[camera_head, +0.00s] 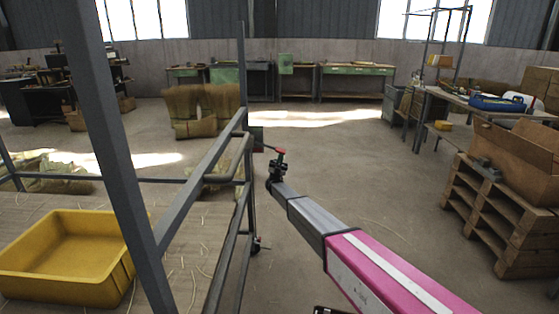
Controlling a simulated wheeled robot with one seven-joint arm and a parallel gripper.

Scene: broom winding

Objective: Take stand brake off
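The stand is a dark grey metal frame (201,171) with upright posts and rails, filling the left half of the head view. A small dark box (256,138) sits on its far right side. A thin rod runs from the box to a red knob (280,151), which looks like the brake lever. My pink and grey arm reaches up from the bottom right. My gripper (277,163) is at the red knob, overlapping it in the picture. It is too small to tell whether the fingers touch the knob or how far they are apart.
A caster (257,244) shows at the stand's foot. A wooden pallet (490,215) with a cardboard box (520,160) stands at right. Straw bales (200,110) lie behind. The floor between is clear.

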